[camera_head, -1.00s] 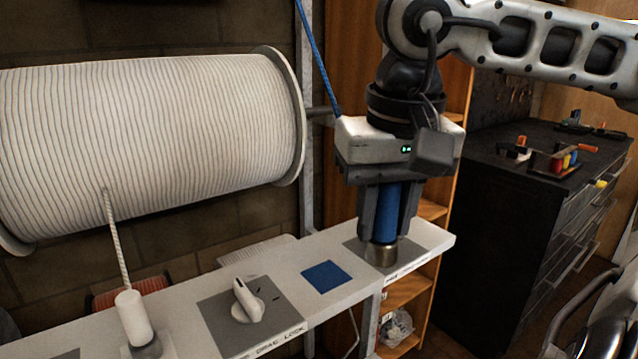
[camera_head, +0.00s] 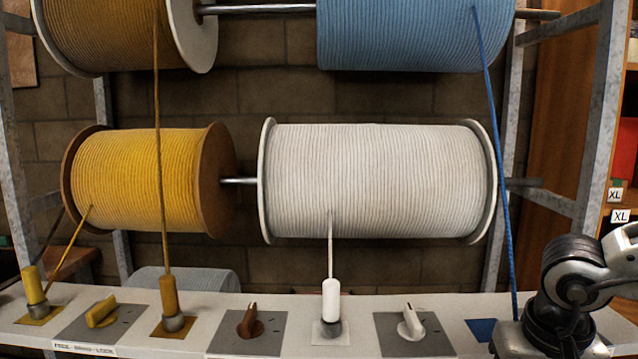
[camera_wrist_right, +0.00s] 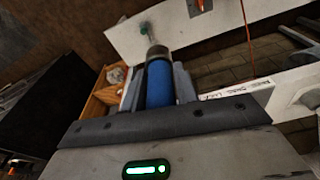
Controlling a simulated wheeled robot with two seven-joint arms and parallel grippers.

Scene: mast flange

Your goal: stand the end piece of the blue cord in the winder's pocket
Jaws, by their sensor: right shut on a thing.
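The blue cord (camera_head: 500,165) runs from the blue spool (camera_head: 415,30) down past the right of the white spool to the counter. In the right wrist view my right gripper (camera_wrist_right: 158,72) is shut on the blue end piece (camera_wrist_right: 160,88), with a finger on either side. A dark metal tip (camera_wrist_right: 157,52) shows at its far end. Beyond the tip is a small grey-green round thing (camera_wrist_right: 147,28) on a white surface. In the head view only my right wrist shows, at the bottom right, and its fingers are hidden. I cannot tell which part is the winder's pocket. My left gripper is not in view.
The white counter (camera_head: 380,300) holds a blue square (camera_head: 485,328), knobs on grey plates, and white (camera_head: 331,300) and yellow (camera_head: 169,297) end pieces standing upright. Yellow (camera_head: 140,180) and white (camera_head: 375,180) spools hang behind. Metal posts (camera_head: 600,120) stand at the right.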

